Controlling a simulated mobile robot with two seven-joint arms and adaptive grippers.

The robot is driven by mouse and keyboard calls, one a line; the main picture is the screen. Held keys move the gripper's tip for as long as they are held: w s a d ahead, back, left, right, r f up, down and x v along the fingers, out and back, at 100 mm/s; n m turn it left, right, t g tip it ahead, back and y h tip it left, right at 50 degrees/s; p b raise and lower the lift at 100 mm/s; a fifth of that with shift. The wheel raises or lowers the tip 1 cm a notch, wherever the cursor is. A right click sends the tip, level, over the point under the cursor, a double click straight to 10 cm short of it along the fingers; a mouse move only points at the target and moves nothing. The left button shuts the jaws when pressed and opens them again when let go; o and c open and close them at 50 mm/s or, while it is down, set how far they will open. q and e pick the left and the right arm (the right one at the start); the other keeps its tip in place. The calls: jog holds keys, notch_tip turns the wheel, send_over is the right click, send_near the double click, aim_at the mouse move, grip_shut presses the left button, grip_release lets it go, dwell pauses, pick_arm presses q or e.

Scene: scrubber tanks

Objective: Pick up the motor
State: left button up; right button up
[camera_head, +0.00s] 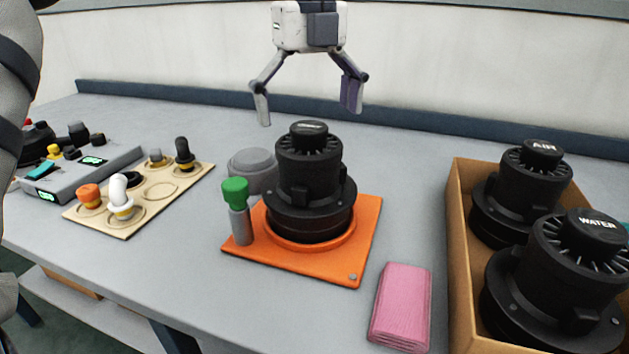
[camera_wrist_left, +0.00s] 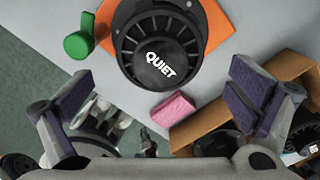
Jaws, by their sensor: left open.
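A black motor (camera_head: 309,185) with a finned top stands upright on an orange square base (camera_head: 369,235) in the middle of the bench. The left wrist view shows its top, marked QUIET (camera_wrist_left: 165,45). My left gripper (camera_head: 307,114) is open and empty, fingers spread and pointing down. In the head view it appears above and behind the motor, apart from it. In the left wrist view its fingers (camera_wrist_left: 162,85) frame the lower side of the motor from either side.
A green-capped grey peg (camera_head: 238,210) stands at the base's left corner. A grey round part (camera_head: 250,168) sits behind. A pink block (camera_head: 401,306) lies at right, beside a cardboard box (camera_head: 459,250) holding motors marked AIR (camera_head: 522,190) and WATER (camera_head: 560,275). A knob board (camera_head: 140,205) is left.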

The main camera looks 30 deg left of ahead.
aim_at(310, 149)
pick_arm(q)
notch_tip(310, 149, down, 7)
jog(key=shift+w+a+r, duration=0.1)
jog(key=shift+r, duration=0.2)
jog(key=c, duration=1.9)
jog(key=shift+c, duration=0.2)
